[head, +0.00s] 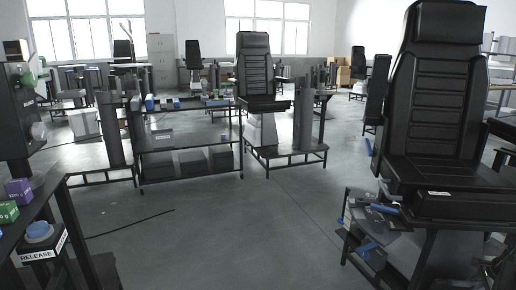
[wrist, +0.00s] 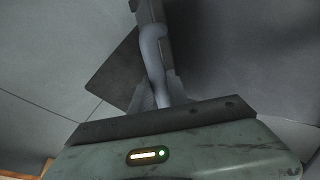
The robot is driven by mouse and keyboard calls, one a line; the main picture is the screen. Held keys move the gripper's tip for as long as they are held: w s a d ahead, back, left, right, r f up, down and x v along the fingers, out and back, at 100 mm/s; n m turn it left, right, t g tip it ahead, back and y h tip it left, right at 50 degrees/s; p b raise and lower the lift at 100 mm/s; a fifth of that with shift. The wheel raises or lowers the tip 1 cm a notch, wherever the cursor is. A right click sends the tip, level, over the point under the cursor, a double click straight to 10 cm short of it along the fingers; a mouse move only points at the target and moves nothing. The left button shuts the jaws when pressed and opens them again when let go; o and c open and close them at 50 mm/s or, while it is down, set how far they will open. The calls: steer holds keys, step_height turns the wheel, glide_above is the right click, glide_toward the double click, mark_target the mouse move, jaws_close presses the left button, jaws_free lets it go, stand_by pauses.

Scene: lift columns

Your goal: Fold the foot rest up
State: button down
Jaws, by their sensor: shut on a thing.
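A large black padded seat (head: 438,110) stands at the right in the head view. Below its front edge is a dark, cluttered assembly (head: 365,215) with blue parts; I cannot clearly separate the foot rest from my arm there. In the wrist view my gripper (wrist: 160,97) is shut on a blue-grey curved bar (wrist: 153,45), which runs up between the fingers to a dark part at the top edge. A flat dark plate (wrist: 112,72) shows behind it, to the left.
A dark shelf (head: 35,215) with small purple and green boxes and a box marked RELEASE (head: 45,250) stands at the left. A workbench (head: 185,145) and another black seat (head: 255,70) are farther back. The middle grey floor (head: 220,225) is mostly clear.

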steer(key=shift+w+d+r, duration=0.15)
steer(key=shift+w+r, duration=0.05)
steer(key=shift+w, duration=0.4)
steer(key=shift+w+d+r, duration=0.1)
steer(key=shift+w+r, duration=0.05)
steer(key=shift+w, duration=0.45)
steer(key=shift+p, duration=0.3)
steer(key=shift+w+d+r, duration=0.1)
steer(key=shift+w+d, duration=0.1)
steer(key=shift+w, duration=0.55)
steer(key=shift+w+d+r, duration=0.1)
steer(key=shift+w+d, duration=0.05)
steer(key=shift+w, duration=0.7)
steer(key=shift+w+d, duration=0.2)
steer(key=shift+w, duration=0.6)
steer(key=shift+w+d, duration=0.2)
steer(key=shift+w, duration=0.6)
steer(key=c, duration=1.4)
jaws_free()
